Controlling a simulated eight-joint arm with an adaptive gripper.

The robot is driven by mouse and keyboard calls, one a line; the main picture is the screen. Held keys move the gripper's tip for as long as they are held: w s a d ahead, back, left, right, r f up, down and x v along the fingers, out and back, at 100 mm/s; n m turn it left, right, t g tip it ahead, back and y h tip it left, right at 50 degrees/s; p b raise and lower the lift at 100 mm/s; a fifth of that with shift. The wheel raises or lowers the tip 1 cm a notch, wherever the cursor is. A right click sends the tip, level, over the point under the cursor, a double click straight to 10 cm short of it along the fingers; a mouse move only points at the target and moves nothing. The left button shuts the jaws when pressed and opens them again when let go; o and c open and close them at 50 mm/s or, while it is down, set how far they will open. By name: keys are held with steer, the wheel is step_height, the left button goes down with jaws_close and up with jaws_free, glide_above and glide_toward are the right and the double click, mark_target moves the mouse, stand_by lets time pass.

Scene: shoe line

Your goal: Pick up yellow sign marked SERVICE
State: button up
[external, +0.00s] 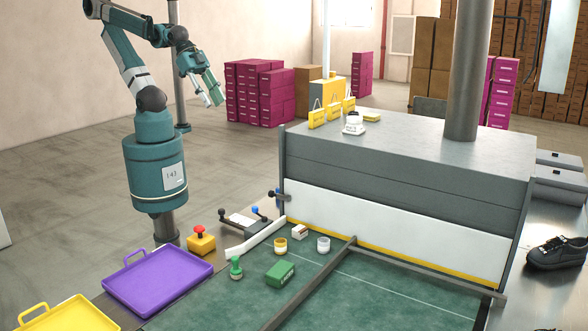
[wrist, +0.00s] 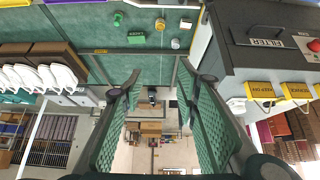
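Three yellow signs with wire-like handles stand in a row on top of the grey machine housing: a near one (external: 317,119), a middle one (external: 333,111) and a far one (external: 348,104). Their lettering is too small to read in the external view. In the wrist view, one yellow sign (wrist: 262,90) seems to read KEEP OFF. The sign beside it (wrist: 297,90) is not legible, and another is cut by the right edge. I cannot tell which is marked SERVICE. My gripper (external: 212,102) is open and empty in the air, left of the housing and apart from the signs.
Below are a purple tray (external: 160,282), a red-topped button box (external: 202,243) and a green box (external: 280,272).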

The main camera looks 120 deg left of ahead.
steer(key=w+a+r+n+g+y, duration=0.15)
steer(key=w+a+r+n, duration=0.3)
steer(key=w+a, duration=0.55)
steer(key=w+a+r+n+g, duration=0.3)
steer(key=w+a+n, duration=0.2)
steer(key=w+a, duration=0.5)
steer(key=w+a+f+n, duration=0.2)
steer(key=a, duration=0.8)
steer(key=w+a+f+n+g+h+b, duration=0.1)
steer(key=w+a+f+n, duration=0.1)
steer(key=a, duration=0.9)
steer(key=w+a+f+n+g, duration=0.1)
steer(key=a+f+n, duration=0.3)
steer(key=a, duration=0.7)
steer(key=shift+w+f+g+b, duration=0.2)
steer(key=shift+w+g+b, duration=0.1)
steer(key=shift+w, duration=0.1)
steer(key=shift+a+f+n+h, duration=0.25)
steer(key=shift+a, duration=0.2)
steer(key=shift+f, duration=0.1)
